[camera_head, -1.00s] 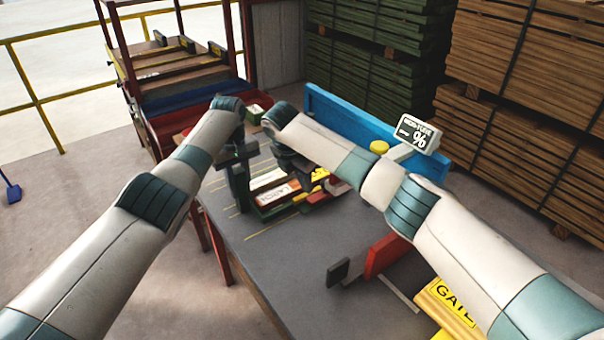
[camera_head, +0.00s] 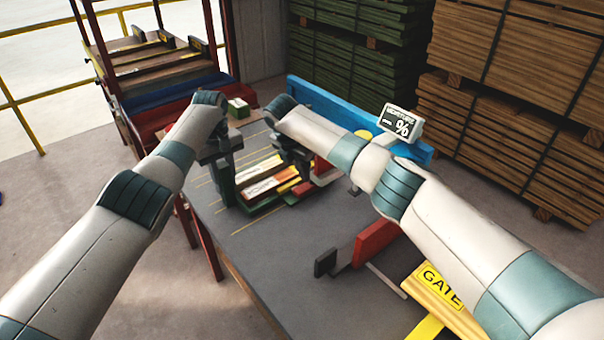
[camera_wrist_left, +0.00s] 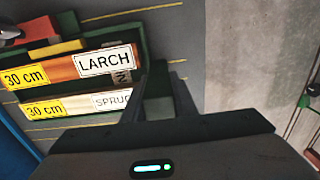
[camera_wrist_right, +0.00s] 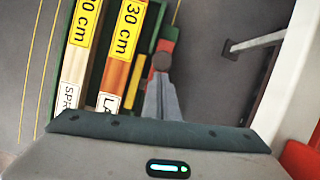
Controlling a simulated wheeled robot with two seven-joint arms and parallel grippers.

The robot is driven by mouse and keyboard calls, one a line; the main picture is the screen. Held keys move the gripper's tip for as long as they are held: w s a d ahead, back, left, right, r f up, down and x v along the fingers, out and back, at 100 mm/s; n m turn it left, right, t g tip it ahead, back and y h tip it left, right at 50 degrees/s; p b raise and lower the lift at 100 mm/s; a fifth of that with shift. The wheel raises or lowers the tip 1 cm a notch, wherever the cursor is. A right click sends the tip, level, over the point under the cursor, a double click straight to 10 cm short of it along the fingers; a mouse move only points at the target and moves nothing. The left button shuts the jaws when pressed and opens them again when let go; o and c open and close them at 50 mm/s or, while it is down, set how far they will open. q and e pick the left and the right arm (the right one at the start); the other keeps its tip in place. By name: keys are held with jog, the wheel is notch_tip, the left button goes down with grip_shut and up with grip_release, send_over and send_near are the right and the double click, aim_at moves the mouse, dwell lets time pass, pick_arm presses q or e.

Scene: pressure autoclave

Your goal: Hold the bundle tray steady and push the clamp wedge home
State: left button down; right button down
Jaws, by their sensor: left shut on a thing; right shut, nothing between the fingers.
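The green bundle tray (camera_head: 262,204) lies on the grey table and holds wood pieces labelled LARCH (camera_wrist_left: 105,61) and SPRUCE (camera_wrist_left: 60,107). My left gripper (camera_head: 228,193) is shut on the tray's near-left end; its fingers stand against the green end wall in the left wrist view (camera_wrist_left: 168,72). My right gripper (camera_head: 298,176) is shut and empty, pointing down at the tray's right side. Contact is unclear.
A red upright plate (camera_head: 376,242) and a yellow GATE block (camera_head: 440,290) stand at the table's right. A moisture display (camera_head: 400,122) and blue rail (camera_head: 330,105) line the back. A loaded rack (camera_head: 160,75) stands left. The front middle of the table is clear.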

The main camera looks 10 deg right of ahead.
pick_arm(q)
jog(key=shift+f, duration=0.1)
pick_arm(e)
jog(key=shift+w+d, duration=0.35)
jog(key=shift+d, duration=0.35)
jog(key=shift+w+d, duration=0.35)
jog(key=shift+d, duration=0.3)
pick_arm(q)
jog(key=shift+a, duration=0.1)
pick_arm(e)
jog(key=shift+s+a, duration=0.1)
jog(key=shift+s+a, duration=0.2)
jog(key=s+a, duration=0.2)
jog(key=a, duration=0.1)
jog(key=shift+s+r, duration=0.1)
jog(key=shift+r, duration=0.1)
jog(key=v, duration=1)
pick_arm(q)
jog(key=c, duration=1.4)
grip_release()
jog(key=shift+o, duration=0.2)
